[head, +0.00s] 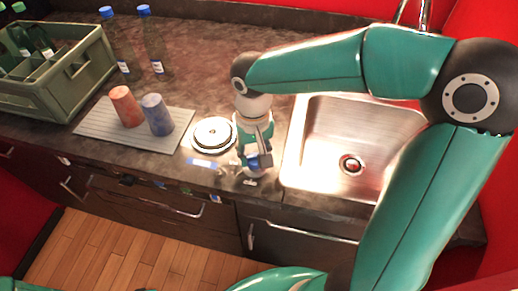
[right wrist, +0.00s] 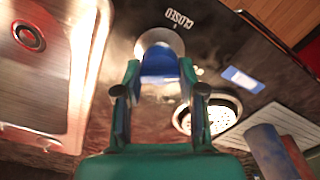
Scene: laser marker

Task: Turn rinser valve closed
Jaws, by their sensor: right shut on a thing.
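The rinser valve has a blue handle (right wrist: 158,62) on a round silver base (right wrist: 160,38) in the right wrist view. The word CLOSED (right wrist: 180,18) is printed on the counter just beyond the base. My right gripper (right wrist: 159,72) has its two fingers on either side of the blue handle and is shut on it. In the head view my right gripper (head: 254,153) is low over the counter's front edge, left of the sink, and hides most of the valve. The round rinser (head: 213,135) lies just left of it and also shows in the wrist view (right wrist: 222,112). My left gripper is out of view.
A steel sink (head: 340,120) is close on the right. A blue-and-white label (head: 203,163) lies in front of the rinser. A ribbed mat (head: 100,127) holds a red cup (head: 125,106) and a blue cup (head: 157,114). A green crate (head: 60,85) and two bottles (head: 153,42) stand further left.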

